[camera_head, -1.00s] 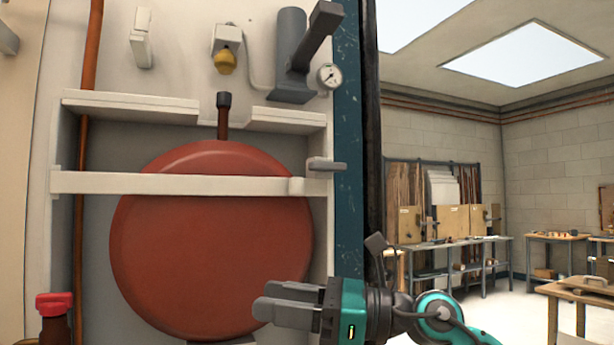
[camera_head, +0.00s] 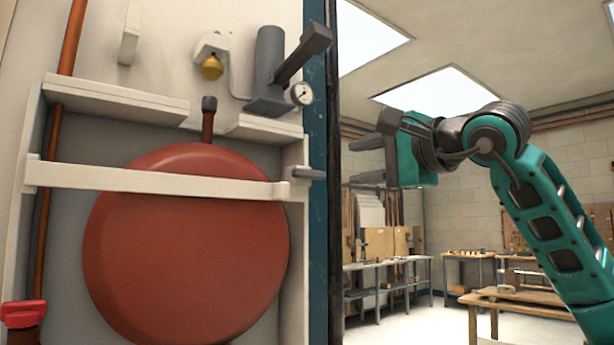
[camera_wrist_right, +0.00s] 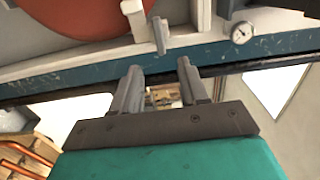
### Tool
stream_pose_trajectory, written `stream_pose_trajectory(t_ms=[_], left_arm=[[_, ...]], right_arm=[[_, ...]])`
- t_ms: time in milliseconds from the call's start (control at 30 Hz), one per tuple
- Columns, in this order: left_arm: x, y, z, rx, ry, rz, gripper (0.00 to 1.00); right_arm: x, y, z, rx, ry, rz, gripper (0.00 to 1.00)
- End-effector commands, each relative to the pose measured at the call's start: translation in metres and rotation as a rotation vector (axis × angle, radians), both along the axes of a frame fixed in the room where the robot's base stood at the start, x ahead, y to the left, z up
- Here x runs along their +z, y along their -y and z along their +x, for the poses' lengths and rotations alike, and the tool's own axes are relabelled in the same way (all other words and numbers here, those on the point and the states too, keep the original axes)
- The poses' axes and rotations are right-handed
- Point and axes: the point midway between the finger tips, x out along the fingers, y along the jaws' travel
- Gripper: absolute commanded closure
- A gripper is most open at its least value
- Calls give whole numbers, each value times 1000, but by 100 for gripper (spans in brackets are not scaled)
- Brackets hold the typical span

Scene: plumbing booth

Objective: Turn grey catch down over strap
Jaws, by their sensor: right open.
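A white strap (camera_head: 150,180) runs across the front of a round red vessel (camera_head: 185,250). My left gripper is not in view.
Above the vessel are a pressure gauge (camera_head: 301,94), a grey cylinder with a lever (camera_head: 270,70) and a brass fitting (camera_head: 212,67). A blue post (camera_head: 317,240) edges the panel. Open room lies to its right, with workbenches (camera_head: 390,275) far behind.

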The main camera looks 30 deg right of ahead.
Motion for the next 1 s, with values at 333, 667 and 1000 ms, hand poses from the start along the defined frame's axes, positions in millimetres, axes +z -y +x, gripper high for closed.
stream_pose_trajectory(t_ms=[333, 667, 1000], left_arm=[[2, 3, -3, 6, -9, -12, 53], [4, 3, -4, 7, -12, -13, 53], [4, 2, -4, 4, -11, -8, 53]], right_arm=[[0, -7, 63, 6, -5, 3, 56], [0, -11, 116, 6, -3, 2, 56], [-1, -12, 125, 5, -1, 0, 56]])
